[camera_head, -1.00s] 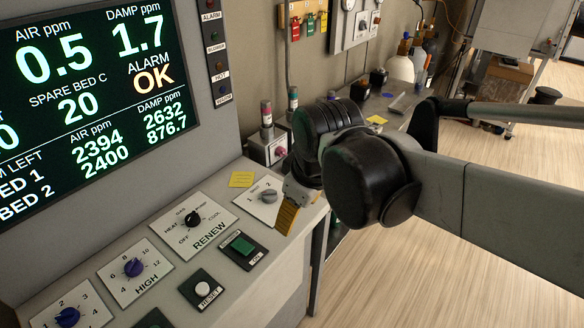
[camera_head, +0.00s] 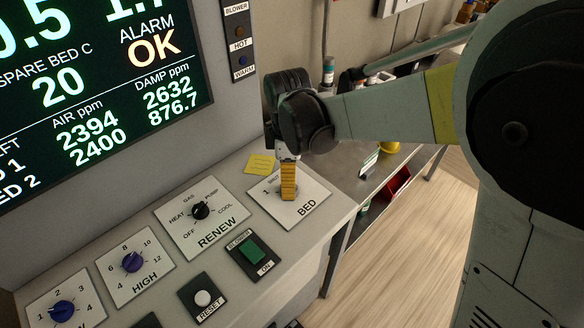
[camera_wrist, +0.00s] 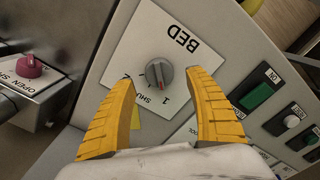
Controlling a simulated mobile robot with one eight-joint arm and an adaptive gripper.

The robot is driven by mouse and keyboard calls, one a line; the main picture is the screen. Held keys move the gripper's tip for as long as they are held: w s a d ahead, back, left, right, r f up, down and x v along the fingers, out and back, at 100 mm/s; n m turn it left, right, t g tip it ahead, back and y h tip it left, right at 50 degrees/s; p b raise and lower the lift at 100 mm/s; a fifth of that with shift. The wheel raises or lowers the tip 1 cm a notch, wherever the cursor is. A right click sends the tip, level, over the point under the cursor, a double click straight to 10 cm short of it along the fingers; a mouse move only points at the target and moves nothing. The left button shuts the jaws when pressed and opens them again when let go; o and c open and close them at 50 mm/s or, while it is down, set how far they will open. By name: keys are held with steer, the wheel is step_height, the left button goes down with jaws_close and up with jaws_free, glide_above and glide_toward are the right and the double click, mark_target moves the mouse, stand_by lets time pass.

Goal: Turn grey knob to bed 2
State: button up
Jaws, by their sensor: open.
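The grey knob (camera_wrist: 159,73) sits on the white BED plate (camera_wrist: 185,30). It has a reddish mark, and its ridge runs roughly up and down in the wrist view. The labels "SHUT" and "1" show on the plate below the knob there; I cannot read a "2" in that view. My gripper (camera_wrist: 161,79) is open, its yellow fingertips one on either side of the knob, with gaps showing. In the head view my gripper (camera_head: 288,184) points down over the BED plate (camera_head: 312,207) and hides the knob.
The RENEW knob (camera_head: 201,211), green BLOWER button (camera_head: 250,251), white RESET button (camera_head: 203,298) and HIGH knob (camera_head: 132,262) lie left and in front on the panel. A yellow note (camera_head: 260,164) lies behind the plate. A pink knob (camera_wrist: 30,66) shows in the wrist view. The display (camera_head: 90,95) stands behind.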

steer(key=shift+f+b, duration=0.4)
steer(key=shift+f, duration=1.35)
steer(key=c, duration=1.2)
steer(key=shift+c, duration=0.2)
